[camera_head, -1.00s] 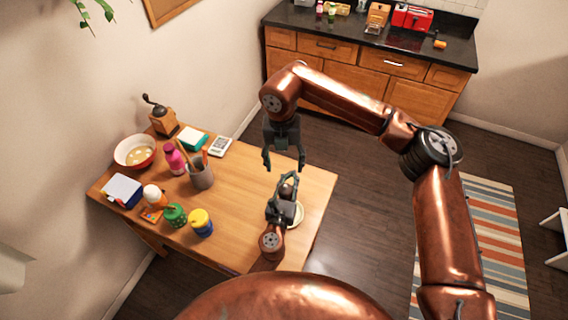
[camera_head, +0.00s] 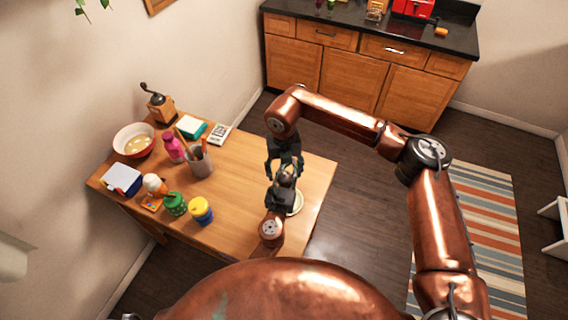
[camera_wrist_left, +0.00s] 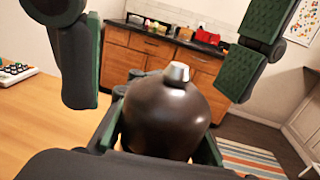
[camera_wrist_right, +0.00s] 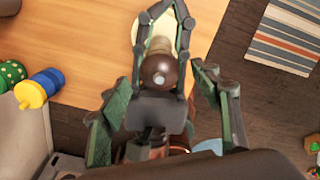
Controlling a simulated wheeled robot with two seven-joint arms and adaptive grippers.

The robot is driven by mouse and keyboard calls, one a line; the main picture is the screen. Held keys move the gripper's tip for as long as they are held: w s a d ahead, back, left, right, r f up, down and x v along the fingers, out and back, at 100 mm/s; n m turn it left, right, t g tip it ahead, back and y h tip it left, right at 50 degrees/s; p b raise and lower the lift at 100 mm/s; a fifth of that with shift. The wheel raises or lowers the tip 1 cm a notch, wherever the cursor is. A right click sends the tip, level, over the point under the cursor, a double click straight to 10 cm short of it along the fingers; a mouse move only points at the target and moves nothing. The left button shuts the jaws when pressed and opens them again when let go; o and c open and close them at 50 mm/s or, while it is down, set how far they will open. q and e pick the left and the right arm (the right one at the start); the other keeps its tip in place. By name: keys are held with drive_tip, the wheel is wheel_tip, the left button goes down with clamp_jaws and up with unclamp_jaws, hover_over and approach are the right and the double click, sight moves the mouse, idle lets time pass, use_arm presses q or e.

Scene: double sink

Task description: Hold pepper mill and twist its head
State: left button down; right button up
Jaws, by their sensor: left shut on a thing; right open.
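The pepper mill has a dark brown rounded head with a silver knob. It stands large in the left wrist view (camera_wrist_left: 165,118) and is seen from above in the right wrist view (camera_wrist_right: 158,72). In the head view it is mostly hidden by the grippers. My left gripper (camera_head: 284,187) is shut around the mill below its head; its green-lined fingers flank the mill. My right gripper (camera_head: 284,167) points down over the mill, open, with its fingers spread on either side of the head. They appear apart from it in the left wrist view.
A pale round plate (camera_head: 297,203) lies beside the left gripper on the wooden table (camera_head: 240,165).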

drive_tip(key=shift+f, duration=0.65)
drive_tip(key=shift+c, duration=0.5)
drive_tip(key=c, duration=1.1)
